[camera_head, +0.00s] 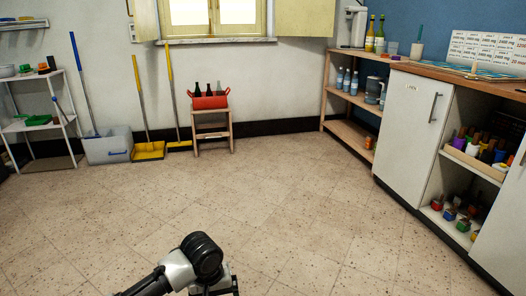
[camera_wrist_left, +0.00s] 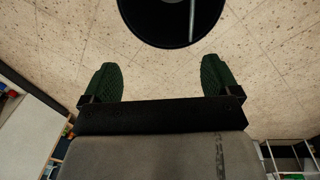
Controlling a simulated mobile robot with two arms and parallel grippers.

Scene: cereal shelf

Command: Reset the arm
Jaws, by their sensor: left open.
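My left arm (camera_head: 178,270) comes in at the bottom of the head view, bent at a black rounded joint, over the open floor. In the left wrist view my left gripper (camera_wrist_left: 161,78) has its two green-padded fingers spread wide apart. Nothing is between the fingers. In the head view the fingers cannot be made out. My right arm and gripper do not show in either view.
The tiled floor (camera_head: 250,200) around the arm is clear. A wooden counter with a white cabinet door (camera_head: 408,135) stands at right. A stool (camera_head: 212,130) holds a red bottle carrier (camera_head: 209,102). A grey bin (camera_head: 108,147) and yellow dustpans stand along the back wall.

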